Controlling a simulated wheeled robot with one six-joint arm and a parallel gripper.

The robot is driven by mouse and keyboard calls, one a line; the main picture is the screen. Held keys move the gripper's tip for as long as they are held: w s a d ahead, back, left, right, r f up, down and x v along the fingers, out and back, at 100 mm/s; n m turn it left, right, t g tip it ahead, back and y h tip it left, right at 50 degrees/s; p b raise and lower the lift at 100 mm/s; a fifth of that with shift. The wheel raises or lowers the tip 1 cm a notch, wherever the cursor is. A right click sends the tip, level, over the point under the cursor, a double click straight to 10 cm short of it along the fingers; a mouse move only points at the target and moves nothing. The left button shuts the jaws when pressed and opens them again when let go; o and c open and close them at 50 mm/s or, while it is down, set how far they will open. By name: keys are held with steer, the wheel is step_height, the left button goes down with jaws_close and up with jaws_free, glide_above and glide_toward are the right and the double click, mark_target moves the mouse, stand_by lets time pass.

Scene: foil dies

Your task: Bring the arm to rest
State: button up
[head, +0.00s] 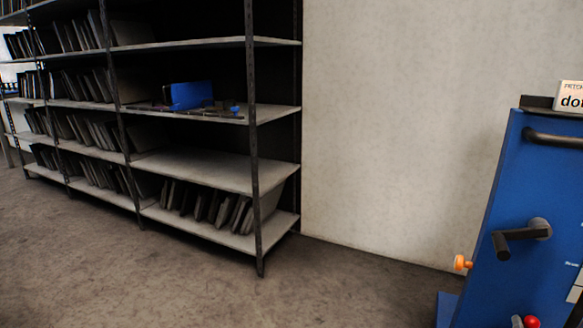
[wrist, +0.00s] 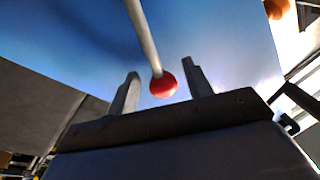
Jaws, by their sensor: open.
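My gripper (wrist: 160,88) shows in the wrist view with its two fingers apart. A red ball knob (wrist: 163,86) on the end of a pale rod (wrist: 143,35) appears between the fingertips; I cannot tell whether it touches either finger. Behind it is a blue panel (wrist: 215,40). In the head view a blue machine (head: 520,200) stands at the right edge, with a red knob (head: 531,322) low at the bottom edge. My gripper is not seen in the head view.
The machine carries a black crank handle (head: 520,236) and an orange knob (head: 461,263). A metal shelf rack (head: 215,170) at the left holds dark plates and a blue box (head: 190,95). The floor (head: 330,285) between rack and machine is clear.

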steer(key=d+p+v, duration=0.1)
steer(key=p+v, duration=0.2)
steer(key=v, duration=0.7)
steer(key=b+x, duration=0.1)
steer(key=x, duration=0.5)
steer(key=a+b+x, duration=0.1)
steer(key=x, duration=0.3)
steer(key=shift+w+r+b, duration=0.15)
steer(key=shift+b, duration=0.2)
steer(key=shift+w+a+r+n, duration=0.1)
steer(key=shift+a+n, duration=0.2)
steer(key=shift+n, duration=0.4)
